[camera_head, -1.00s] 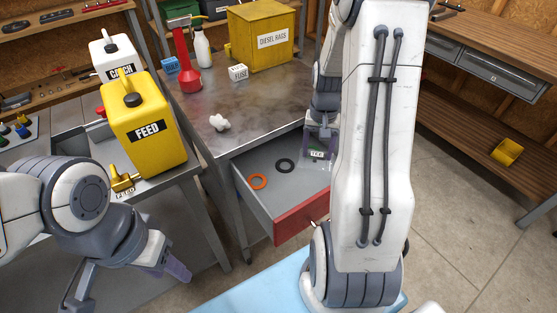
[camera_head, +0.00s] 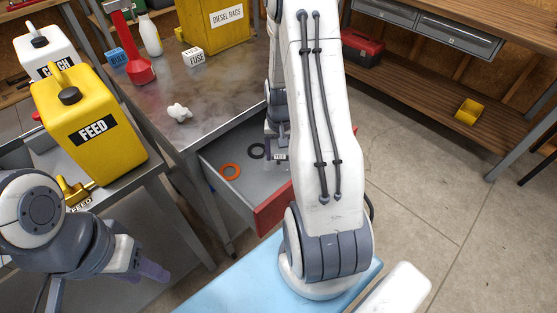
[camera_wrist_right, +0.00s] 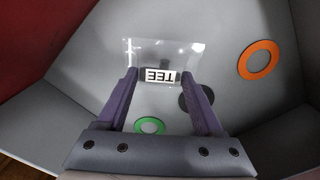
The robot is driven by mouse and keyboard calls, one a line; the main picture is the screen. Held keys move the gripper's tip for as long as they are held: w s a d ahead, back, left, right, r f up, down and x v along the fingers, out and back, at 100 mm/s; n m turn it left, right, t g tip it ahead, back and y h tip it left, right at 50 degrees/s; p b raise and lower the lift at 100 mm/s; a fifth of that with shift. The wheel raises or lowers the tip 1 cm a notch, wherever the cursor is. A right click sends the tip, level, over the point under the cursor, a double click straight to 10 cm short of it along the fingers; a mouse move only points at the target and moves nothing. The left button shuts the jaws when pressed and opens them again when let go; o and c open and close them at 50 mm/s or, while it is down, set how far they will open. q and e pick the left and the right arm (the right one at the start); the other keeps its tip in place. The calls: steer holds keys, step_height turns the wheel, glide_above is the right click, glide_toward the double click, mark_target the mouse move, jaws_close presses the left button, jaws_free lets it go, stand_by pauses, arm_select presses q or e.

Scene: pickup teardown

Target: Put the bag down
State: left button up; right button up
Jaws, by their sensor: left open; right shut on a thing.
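A clear plastic bag with a white TEE label (camera_wrist_right: 160,48) is between the purple fingertips of my right gripper (camera_wrist_right: 163,78), which is shut on it. In the head view, the right gripper (camera_head: 276,142) is down inside the open drawer (camera_head: 221,178), and only the bag's small label (camera_head: 279,157) shows clearly; my arm hides part of the drawer. The bag is over the drawer's grey floor; I cannot tell if it touches it.
The drawer also holds an orange ring (camera_wrist_right: 258,60), a dark ring (camera_wrist_right: 196,99) and a green ring (camera_wrist_right: 150,126). The drawer's red front (camera_head: 274,208) stands near my right arm.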

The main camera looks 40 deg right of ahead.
mark_target(280, 156)
steer(key=shift+f, duration=1.65)
steer(key=shift+f, duration=0.15)
steer(key=o, duration=1.3)
